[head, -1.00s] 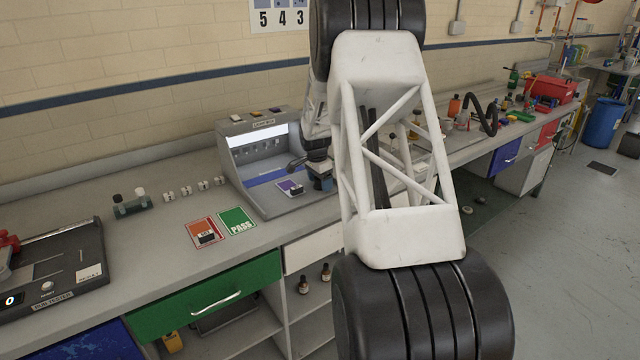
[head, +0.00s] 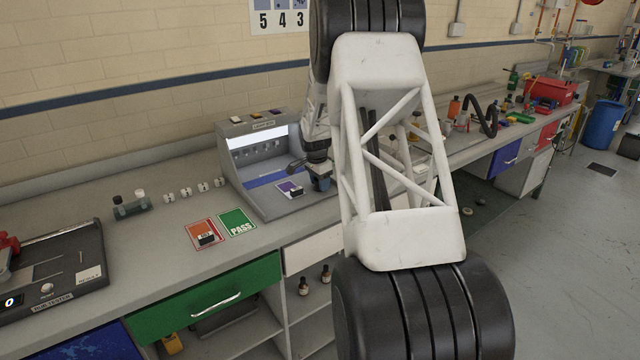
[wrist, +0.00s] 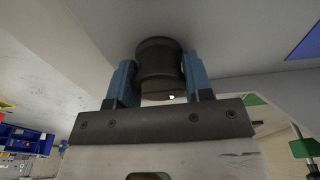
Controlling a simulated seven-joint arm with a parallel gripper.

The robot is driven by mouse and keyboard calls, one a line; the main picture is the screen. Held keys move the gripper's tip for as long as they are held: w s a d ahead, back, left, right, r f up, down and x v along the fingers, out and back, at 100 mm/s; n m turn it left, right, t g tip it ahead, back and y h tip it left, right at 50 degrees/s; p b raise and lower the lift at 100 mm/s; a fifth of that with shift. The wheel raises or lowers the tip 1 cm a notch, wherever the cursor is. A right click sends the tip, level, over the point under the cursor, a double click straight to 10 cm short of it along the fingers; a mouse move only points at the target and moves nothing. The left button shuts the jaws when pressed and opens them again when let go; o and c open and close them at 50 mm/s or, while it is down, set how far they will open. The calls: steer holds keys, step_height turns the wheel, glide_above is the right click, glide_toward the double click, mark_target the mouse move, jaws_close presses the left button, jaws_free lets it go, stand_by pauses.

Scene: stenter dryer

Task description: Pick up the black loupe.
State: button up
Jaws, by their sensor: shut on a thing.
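The black loupe (wrist: 158,65) is a short dark cylinder in the wrist view. My gripper (wrist: 160,82) is shut on it, with one blue finger against each side. In the head view my gripper (head: 321,184) is small, at the right front of the grey light box. The loupe cannot be made out clearly there, and I cannot tell whether it touches the surface below.
The light box (head: 262,182) has a purple card (head: 287,186) with a small dark item, left of my gripper. Red (head: 203,232) and green PASS (head: 237,221) cards lie on the bench in front. My white arm link hides bench to the right.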

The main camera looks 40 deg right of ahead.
steer(key=shift+r, duration=0.4)
step_height(320, 180, up, 3)
steer(key=shift+f, duration=0.1)
steer(key=s+a, duration=0.3)
steer(key=s, duration=0.4)
steer(key=s+a+r, duration=0.1)
steer(key=s+a, duration=0.3)
steer(key=s, duration=0.3)
steer(key=shift+a+r, duration=0.15)
steer(key=shift+a, duration=0.15)
step_height(320, 180, up, 2)
steer(key=r, duration=0.1)
glide_above(288, 186)
steer(key=shift+w+a+f+m, duration=0.15)
steer(key=shift+f+m, duration=0.1)
steer(key=shift+m, duration=0.15)
steer(key=shift+f, duration=0.2)
stand_by(0.3)
steer(key=shift+f, duration=3.2)
